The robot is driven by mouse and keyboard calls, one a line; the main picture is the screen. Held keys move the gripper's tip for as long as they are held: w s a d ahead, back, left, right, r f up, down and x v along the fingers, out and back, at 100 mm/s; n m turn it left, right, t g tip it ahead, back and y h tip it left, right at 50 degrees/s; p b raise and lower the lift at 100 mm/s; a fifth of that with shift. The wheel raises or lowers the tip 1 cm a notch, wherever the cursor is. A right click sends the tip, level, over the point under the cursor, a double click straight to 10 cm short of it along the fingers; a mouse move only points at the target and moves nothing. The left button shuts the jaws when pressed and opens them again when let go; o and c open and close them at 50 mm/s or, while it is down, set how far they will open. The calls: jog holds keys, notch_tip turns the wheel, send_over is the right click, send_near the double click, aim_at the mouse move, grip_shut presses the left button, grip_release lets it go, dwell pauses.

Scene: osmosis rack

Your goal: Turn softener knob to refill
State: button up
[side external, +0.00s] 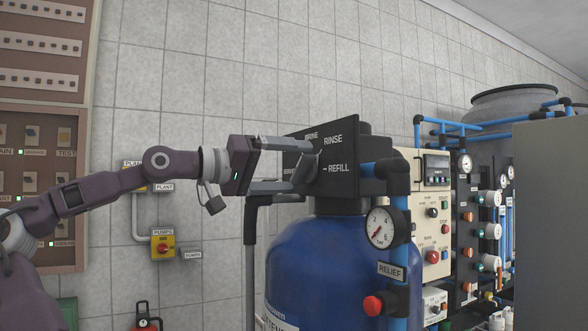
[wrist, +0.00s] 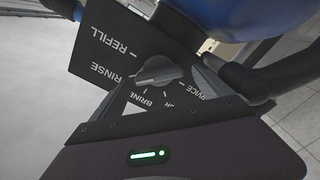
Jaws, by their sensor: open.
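The softener knob (wrist: 157,72) is a grey pointer knob on a black control panel (wrist: 100,50) with white labels. In the wrist view the labels appear upside down; REFILL, RINSE, BRINE and SERVICE can be read, another is partly covered. The knob lies lengthwise roughly toward the RINSE side; its exact setting is hard to tell. In the side view the knob (side external: 308,166) is partly hidden by my gripper (side external: 300,165). My gripper is open, its fingers above and below the knob in that view. I cannot tell whether they touch it.
The panel sits atop a blue softener tank (side external: 325,265). A black pipe elbow (side external: 396,178) and a pressure gauge (side external: 386,227) stand close to the panel's right. A red relief knob (side external: 373,306) is below. A tiled wall (side external: 270,90) lies behind.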

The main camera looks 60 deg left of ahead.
jog(key=shift+w, duration=0.65)
jog(key=c, duration=1.4)
jog(key=shift+o, duration=0.2)
jog(key=m, duration=0.4)
jog(key=shift+d, duration=0.15)
jog(key=shift+m, duration=2.4)
jog(key=shift+f, duration=0.1)
jog(key=o, duration=1.4)
jog(key=shift+c, duration=0.2)
